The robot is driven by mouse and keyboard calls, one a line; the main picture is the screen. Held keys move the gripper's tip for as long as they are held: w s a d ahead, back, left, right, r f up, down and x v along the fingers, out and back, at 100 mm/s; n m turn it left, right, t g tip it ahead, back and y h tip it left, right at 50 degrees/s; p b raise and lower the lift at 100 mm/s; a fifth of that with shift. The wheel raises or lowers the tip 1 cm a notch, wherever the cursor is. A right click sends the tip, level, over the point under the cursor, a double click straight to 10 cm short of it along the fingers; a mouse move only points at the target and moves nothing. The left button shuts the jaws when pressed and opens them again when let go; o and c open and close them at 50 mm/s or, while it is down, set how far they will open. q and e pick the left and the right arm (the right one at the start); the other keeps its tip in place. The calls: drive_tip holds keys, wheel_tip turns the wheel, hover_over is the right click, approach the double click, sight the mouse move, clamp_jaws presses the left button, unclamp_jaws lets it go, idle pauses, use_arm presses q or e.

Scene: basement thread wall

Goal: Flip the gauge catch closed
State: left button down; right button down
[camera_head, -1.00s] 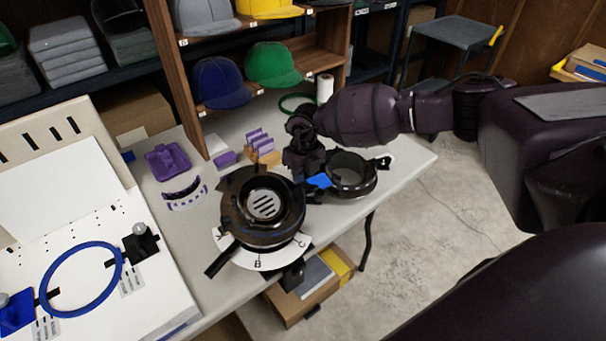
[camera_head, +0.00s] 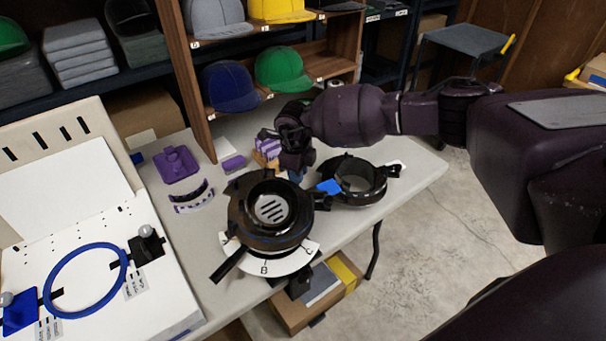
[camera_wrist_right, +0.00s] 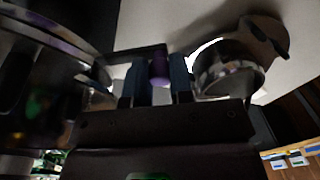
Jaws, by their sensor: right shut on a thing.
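The gauge appears to be the round black device (camera_head: 272,209) with a slotted centre, on a white plate lettered B and C. A black lever juts from its front left. My right gripper (camera_head: 297,173) is at the device's back right edge. In the wrist view its two dark blue fingers (camera_wrist_right: 160,80) are shut on a small purple piece (camera_wrist_right: 158,68) between them. I cannot tell whether this piece is the gauge catch; the catch is not clearly visible. The device's dark round side (camera_wrist_right: 45,85) fills the left of that view. My left gripper is not in view.
A black ring clamp (camera_head: 360,182) with a blue tab stands close right of the device. Purple parts (camera_head: 177,165) lie behind left. A white board with a blue hoop (camera_head: 85,280) is at left. A cap shelf (camera_head: 190,80) stands behind. The table's front right edge is near.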

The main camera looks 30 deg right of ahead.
drive_tip(key=shift+w+a+r+n, duration=0.1)
drive_tip(key=shift+w+a+n, duration=0.2)
drive_tip(key=shift+n, duration=0.35)
drive_tip(key=shift+w+a+n, duration=0.2)
drive_tip(key=shift+a+n, duration=0.1)
drive_tip(key=shift+n, duration=0.35)
drive_tip(key=c, duration=1)
unclamp_jaws()
wheel_tip(320, 180, up, 11)
drive_tip(key=a+p, duration=0.1)
drive_tip(key=shift+s+p, duration=0.25)
drive_tip(key=shift+p, duration=0.05)
drive_tip(key=shift+a, duration=0.1)
